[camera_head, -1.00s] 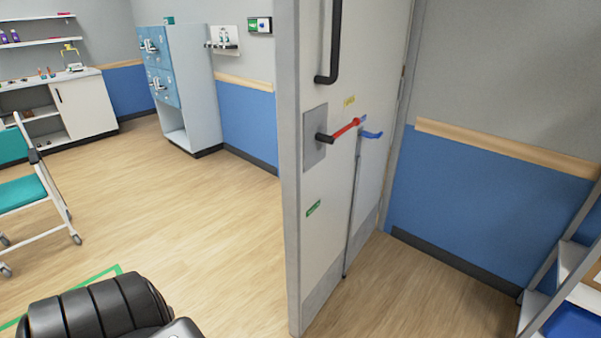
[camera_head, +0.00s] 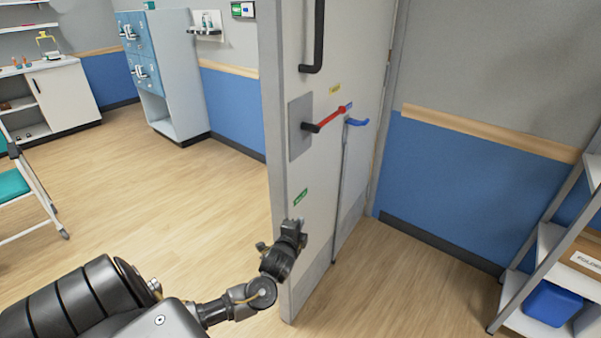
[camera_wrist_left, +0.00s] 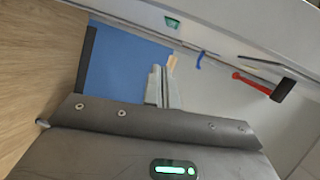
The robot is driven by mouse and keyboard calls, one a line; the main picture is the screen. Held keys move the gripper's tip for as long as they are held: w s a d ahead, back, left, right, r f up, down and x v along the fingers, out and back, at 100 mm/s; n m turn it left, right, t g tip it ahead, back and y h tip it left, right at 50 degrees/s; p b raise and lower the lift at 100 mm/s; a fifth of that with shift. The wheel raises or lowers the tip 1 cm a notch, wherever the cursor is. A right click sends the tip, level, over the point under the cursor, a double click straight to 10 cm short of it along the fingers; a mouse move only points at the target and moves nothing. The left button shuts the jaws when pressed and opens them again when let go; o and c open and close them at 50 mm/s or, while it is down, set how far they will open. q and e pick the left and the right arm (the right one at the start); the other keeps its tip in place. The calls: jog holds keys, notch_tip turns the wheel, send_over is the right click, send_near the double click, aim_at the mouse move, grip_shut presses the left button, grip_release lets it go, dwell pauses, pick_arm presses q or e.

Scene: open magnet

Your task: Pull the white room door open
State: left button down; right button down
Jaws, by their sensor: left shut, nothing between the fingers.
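The white door (camera_head: 312,180) stands swung out from its frame, its edge toward me, in the middle of the head view. It bears a black lever with a red grip (camera_head: 327,119), a black vertical pull bar (camera_head: 318,40) and a small green label. My left gripper (camera_head: 298,228) is in front of the door's lower part, below the lever, and is shut and empty. In the left wrist view its closed fingers (camera_wrist_left: 164,86) show, with the red-and-black lever (camera_wrist_left: 265,86) to their right, apart from them. My right gripper is out of view.
A blue hook-like handle on a thin pole (camera_head: 356,122) is beside the lever. A metal shelf (camera_head: 545,240) with a blue bin (camera_head: 552,304) stands at right. A blue-grey cabinet (camera_head: 165,75) and a teal chair (camera_head: 14,186) are at left. Wooden floor between is clear.

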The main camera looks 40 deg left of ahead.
pick_arm(q)
jog(key=m+t, duration=0.1)
jog(key=t, duration=0.1)
send_near(300, 171)
jog(key=s+d+r, duration=0.2)
jog(key=d, duration=0.5)
jog(key=shift+y, duration=0.3)
jog(key=w+a+p, duration=0.2)
jog(key=w+a, duration=0.6)
jog(key=shift+w, duration=0.15)
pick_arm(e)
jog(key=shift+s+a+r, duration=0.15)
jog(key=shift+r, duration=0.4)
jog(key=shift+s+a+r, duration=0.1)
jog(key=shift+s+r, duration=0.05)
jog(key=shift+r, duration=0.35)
pick_arm(q)
jog(key=shift+a, duration=0.1)
